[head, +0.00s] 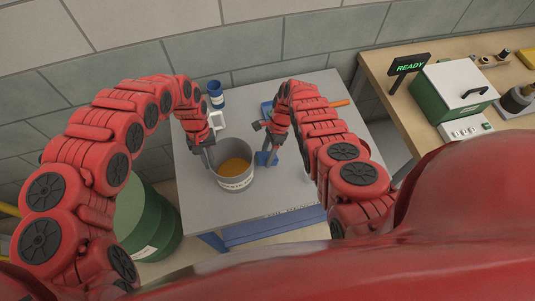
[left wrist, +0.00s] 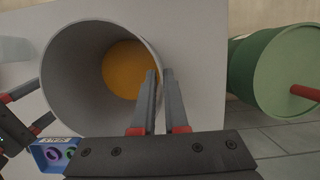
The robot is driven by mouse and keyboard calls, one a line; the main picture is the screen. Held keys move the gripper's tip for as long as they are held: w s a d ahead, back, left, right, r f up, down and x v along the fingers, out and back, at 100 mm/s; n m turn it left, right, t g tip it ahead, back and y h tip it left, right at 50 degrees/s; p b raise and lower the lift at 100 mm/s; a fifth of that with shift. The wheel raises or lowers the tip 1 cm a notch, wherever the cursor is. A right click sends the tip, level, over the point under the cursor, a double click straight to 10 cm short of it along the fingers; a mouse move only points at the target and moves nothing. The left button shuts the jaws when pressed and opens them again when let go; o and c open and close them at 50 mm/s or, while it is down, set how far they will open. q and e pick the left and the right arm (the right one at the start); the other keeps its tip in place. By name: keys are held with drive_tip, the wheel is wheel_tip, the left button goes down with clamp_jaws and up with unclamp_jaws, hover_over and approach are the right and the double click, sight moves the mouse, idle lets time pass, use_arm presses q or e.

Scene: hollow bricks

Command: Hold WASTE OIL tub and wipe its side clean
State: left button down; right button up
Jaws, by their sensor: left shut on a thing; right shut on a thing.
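The grey WASTE OIL tub (head: 236,184) stands upright on the grey table, with orange-brown oil (head: 235,167) inside and a partly readable label on its front. In the left wrist view I look down into the tub (left wrist: 75,75). My left gripper (head: 211,165) is shut on the tub's rim, one finger inside and one outside; its fingers also show in the left wrist view (left wrist: 159,80). My right gripper (head: 271,151) is right of the tub, shut on a small blue thing (head: 263,159), seemingly a cloth. Whether this touches the tub I cannot tell.
A blue cup (head: 215,94) and a white frame-like thing (head: 218,123) stand behind the tub. A blue pack (head: 266,108) and an orange handle (head: 340,103) lie behind my right arm. A green drum (head: 150,220) stands left of the table (head: 270,195). A wooden bench (head: 400,110) is at right.

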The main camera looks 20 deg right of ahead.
drive_tip(key=shift+s+a, duration=0.1)
drive_tip(key=shift+a, duration=0.2)
idle(0.5)
drive_tip(key=shift+r, duration=3.2)
drive_tip(key=shift+d+f, duration=0.1)
drive_tip(key=shift+f, duration=0.9)
